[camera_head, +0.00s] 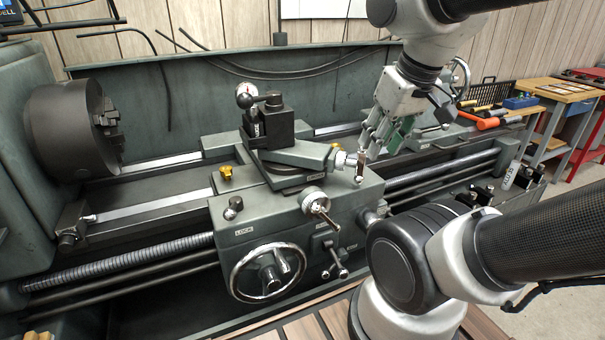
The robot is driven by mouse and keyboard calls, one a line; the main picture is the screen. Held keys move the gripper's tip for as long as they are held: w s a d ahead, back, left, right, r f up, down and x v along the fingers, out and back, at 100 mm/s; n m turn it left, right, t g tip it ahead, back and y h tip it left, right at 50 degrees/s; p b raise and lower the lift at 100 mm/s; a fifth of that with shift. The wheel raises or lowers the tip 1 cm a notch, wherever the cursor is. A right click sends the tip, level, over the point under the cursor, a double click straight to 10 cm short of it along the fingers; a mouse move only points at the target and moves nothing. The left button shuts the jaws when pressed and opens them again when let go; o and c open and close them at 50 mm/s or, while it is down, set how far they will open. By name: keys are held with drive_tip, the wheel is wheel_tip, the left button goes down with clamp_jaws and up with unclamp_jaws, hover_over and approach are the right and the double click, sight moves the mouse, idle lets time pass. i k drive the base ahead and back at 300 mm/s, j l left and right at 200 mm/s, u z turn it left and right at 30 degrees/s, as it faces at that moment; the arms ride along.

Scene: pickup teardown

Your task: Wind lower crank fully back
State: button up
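The lathe carriage (230,212) stands in the middle of the view. A lower crank (317,203) with a silver dial and a small handle sits on the carriage's front face. An upper crank (343,160) sticks out to the right of the tool slide, with its handle knob near my gripper. My gripper (370,152) points down from the upper right, with its fingertips at or very near the upper crank's handle. It is above and to the right of the lower crank, apart from it. Whether the fingers are closed on the handle is unclear.
A large handwheel (268,272) and a small lever (335,260) are below the lower crank. The tool post (271,125) stands on the slide. The chuck (72,130) is at left. A workbench with tools (545,90) is at right.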

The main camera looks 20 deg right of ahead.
sight(316, 205)
drive_tip(key=j+z, duration=0.1)
drive_tip(key=j, duration=0.5)
drive_tip(key=j+z, duration=0.1)
drive_tip(key=j, duration=0.5)
drive_tip(key=k+j+z, duration=0.1)
drive_tip(key=j, duration=0.5)
drive_tip(key=k+j+z, duration=0.1)
drive_tip(key=j, duration=0.5)
drive_tip(key=k+j+z, duration=0.2)
drive_tip(key=j, duration=0.2)
drive_tip(key=k+j+z, duration=0.15)
drive_tip(key=j, duration=0.25)
